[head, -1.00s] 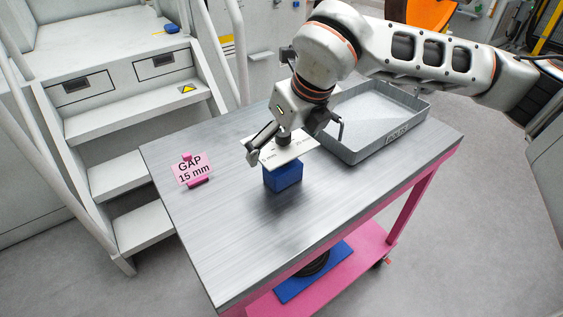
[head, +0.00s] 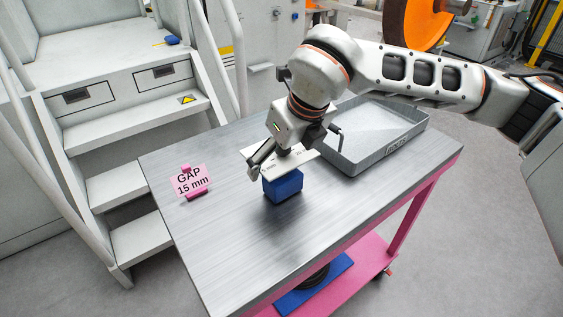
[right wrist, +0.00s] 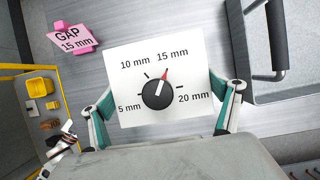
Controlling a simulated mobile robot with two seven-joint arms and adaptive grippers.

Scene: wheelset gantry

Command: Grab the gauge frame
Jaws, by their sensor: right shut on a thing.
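The gauge frame has a flat white plate (right wrist: 148,65) with a black knob, a red pointer and marks from 5 mm to 20 mm. The pointer is at the 15 mm mark. In the head view the plate (head: 266,167) is above a blue block (head: 283,187) on the table. My right gripper (head: 283,168) is over it, shut on the gauge frame. In the right wrist view its fingers (right wrist: 165,110) stand at the plate's left and right edges. The contact under the plate is hidden. My left gripper is not in view.
A pink "GAP 15 mm" sign (head: 190,181) stands on the metal table (head: 225,240) to the left. A grey tray (head: 385,160) with handles is close on the right. White steps (head: 115,140) are beyond the table's left edge. The table's front is clear.

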